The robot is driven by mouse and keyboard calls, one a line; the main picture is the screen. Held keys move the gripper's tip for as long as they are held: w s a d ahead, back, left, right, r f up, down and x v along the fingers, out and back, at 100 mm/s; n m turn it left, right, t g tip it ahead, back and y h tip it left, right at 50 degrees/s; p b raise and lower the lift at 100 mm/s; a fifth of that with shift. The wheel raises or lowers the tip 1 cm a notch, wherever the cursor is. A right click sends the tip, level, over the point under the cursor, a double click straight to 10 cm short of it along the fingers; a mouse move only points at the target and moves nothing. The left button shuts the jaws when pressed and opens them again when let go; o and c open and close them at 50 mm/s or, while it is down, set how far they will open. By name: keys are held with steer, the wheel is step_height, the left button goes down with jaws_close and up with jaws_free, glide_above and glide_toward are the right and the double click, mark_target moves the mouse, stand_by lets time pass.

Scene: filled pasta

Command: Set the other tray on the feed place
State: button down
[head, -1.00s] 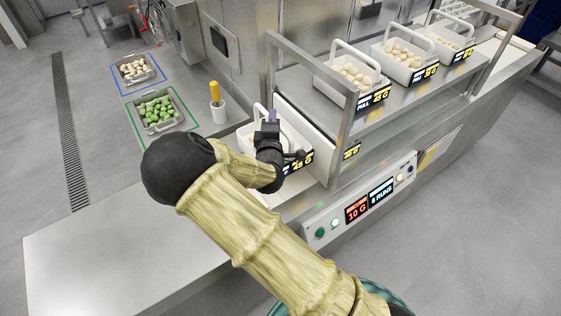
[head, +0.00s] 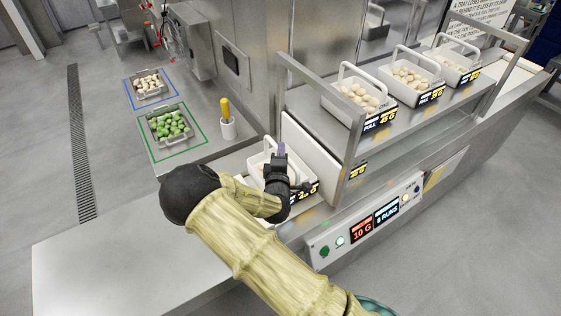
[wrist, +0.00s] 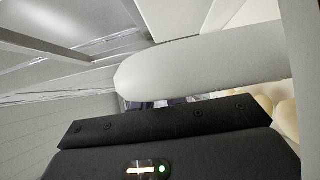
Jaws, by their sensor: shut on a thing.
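My gripper (head: 279,153) is shut on the handle of a white tray (head: 256,166) at the left end of the steel machine. The tray appears upright, with a dark label (head: 309,189) on its front, partly hidden by my gripper. In the wrist view the pale handle (wrist: 200,75) crosses just in front of my gripper, and pale pasta pieces (wrist: 287,118) show at the right. The tray is beside a white upright panel (head: 308,146). I cannot tell whether its base touches the surface below. No marked feed place can be made out; the tray and arm cover that area.
Three handled trays of pasta (head: 362,95) stand on the upper shelf, behind a steel frame post (head: 350,150). The front-left counter (head: 100,255) is clear.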

steer(key=shift+f+p, duration=0.45)
steer(key=shift+f, duration=1.6)
steer(key=shift+f, duration=0.1)
steer(key=c, duration=1.4)
jaws_free()
